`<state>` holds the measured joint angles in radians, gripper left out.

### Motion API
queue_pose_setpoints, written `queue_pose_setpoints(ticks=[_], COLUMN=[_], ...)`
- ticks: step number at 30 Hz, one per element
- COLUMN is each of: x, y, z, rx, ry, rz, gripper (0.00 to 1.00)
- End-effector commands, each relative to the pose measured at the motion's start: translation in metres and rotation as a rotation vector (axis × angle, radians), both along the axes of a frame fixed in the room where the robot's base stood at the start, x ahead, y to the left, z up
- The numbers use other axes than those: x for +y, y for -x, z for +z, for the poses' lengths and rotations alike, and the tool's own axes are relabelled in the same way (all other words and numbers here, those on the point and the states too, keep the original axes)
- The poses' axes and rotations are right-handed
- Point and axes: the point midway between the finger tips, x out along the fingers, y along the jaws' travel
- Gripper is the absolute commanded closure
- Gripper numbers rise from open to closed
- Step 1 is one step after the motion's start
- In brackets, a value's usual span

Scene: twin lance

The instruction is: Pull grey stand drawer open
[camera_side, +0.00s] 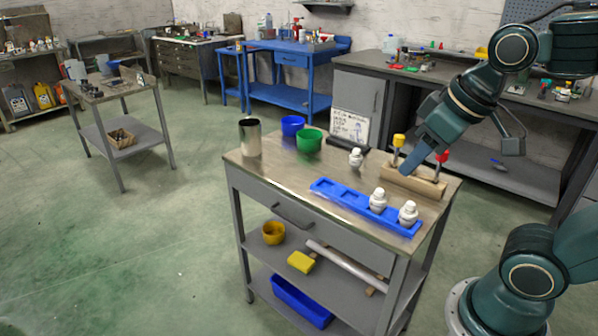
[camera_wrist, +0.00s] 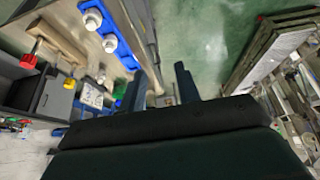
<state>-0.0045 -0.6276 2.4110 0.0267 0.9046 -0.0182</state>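The grey stand (camera_side: 235,205) is a metal table with a worn top. Its drawer (camera_side: 345,240) sits just under the top and looks shut, its front flush with the frame. A dark bar handle (camera_side: 292,215) is on the drawer front. My gripper (camera_side: 406,172) is above the right end of the stand top, overlapping a wooden block in the side view, well apart from the handle. In the wrist view my gripper (camera_wrist: 160,78) shows two dark blue fingers spread apart with nothing between them. The stand's edge runs beside the left finger there; the handle is not clear.
The wooden block (camera_side: 428,188) holds yellow- and red-topped tools. A blue tray (camera_side: 345,199) carries white bottles near the front edge. The floor before the drawer is clear.

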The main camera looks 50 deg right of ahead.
Motion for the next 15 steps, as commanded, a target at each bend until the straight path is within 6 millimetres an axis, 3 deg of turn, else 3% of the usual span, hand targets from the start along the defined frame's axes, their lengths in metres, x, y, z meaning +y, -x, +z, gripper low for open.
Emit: queue_pose_setpoints(ticks=[15], x=[-0.010], y=[-0.104], z=[0.006], rx=[0.128], ry=[0.045], rz=[-0.014], gripper=[0.67])
